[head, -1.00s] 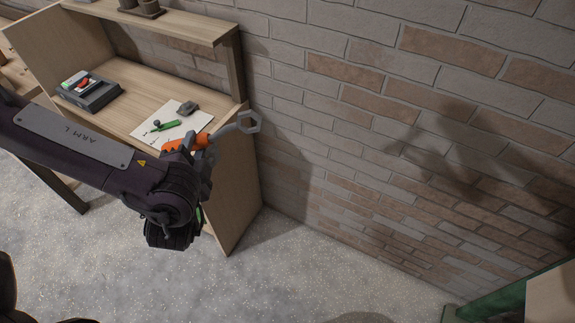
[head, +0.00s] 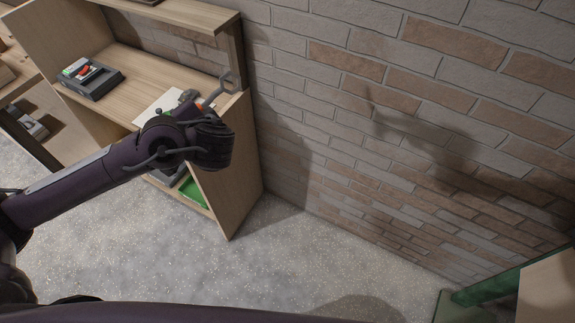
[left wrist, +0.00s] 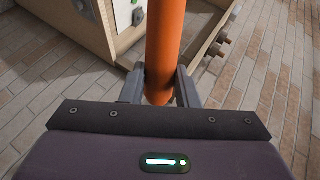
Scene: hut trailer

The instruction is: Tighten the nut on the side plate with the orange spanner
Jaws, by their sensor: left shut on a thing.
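The orange spanner is in my left gripper (left wrist: 160,90), whose fingers are closed around its orange handle (left wrist: 166,40) in the left wrist view. In the head view the spanner's grey open-ended head (head: 229,82) sticks up and right past my wrist, in front of the cabinet's right end post. Only a short bit of orange shows there; my wrist hides most of the handle and the fingers. My right gripper is not in view.
A wooden shelf cabinet (head: 232,190) stands against the brick wall (head: 400,130). On it are a dark grey tray (head: 92,82) with small red and green items and a partly hidden white sheet (head: 158,103). A green-framed thing (head: 500,285) stands lower right. The floor between is clear.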

